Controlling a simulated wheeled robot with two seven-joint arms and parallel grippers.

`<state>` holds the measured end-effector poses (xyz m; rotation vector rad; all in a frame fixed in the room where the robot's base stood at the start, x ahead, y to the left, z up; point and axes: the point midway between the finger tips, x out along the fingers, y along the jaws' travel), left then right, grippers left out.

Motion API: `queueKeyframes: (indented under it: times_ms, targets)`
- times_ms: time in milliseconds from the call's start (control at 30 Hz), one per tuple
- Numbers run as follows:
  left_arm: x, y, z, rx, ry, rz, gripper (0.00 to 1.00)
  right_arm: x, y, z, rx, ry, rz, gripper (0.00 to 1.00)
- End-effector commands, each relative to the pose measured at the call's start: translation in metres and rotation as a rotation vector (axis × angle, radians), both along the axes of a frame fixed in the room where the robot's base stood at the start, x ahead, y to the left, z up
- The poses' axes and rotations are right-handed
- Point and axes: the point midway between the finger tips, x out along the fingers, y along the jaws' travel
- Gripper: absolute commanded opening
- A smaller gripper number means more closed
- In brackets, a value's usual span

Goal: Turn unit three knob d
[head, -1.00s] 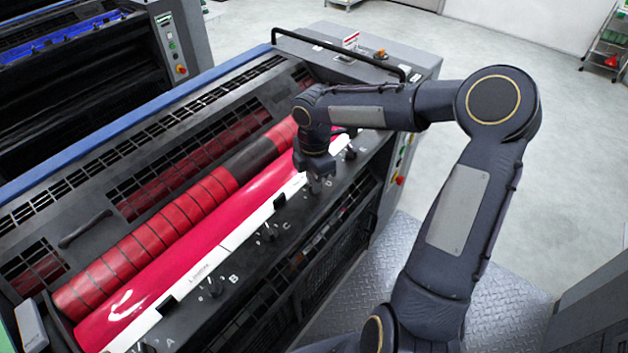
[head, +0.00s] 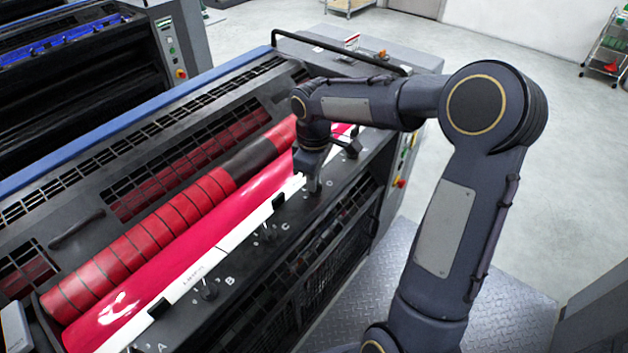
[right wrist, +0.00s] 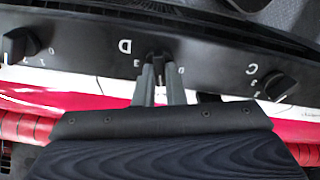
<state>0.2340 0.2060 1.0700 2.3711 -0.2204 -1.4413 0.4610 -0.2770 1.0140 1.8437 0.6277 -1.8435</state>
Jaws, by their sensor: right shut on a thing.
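Knob D (right wrist: 158,57) is a small dark knob on the black panel, beside a white letter D in the right wrist view. My right gripper (right wrist: 159,80) is shut on it, with its two grey fingers on either side. In the head view the right gripper (head: 314,187) points down at the panel, and its fingers mostly hide the knob. The way the knob's pointer faces is hard to tell. Knob C (right wrist: 280,88) is to the right in the right wrist view and also shows in the head view (head: 268,235). My left gripper is not in view.
Knob B (head: 208,291) lies further along the panel (head: 245,275). Another knob (right wrist: 22,42) is left of knob D in the right wrist view. A white strip and a glossy red roller (head: 190,255) run alongside the panel. A black handrail (head: 335,52) stands at the unit's far end.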

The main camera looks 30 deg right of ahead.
Motion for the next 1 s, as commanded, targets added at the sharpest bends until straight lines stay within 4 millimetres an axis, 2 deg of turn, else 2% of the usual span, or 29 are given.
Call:
queueKeyframes:
  times_ms: [1000]
  targets:
    - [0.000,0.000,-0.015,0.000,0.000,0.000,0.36,0.001,-0.003,0.000,0.002,-0.002,-0.962,0.00]
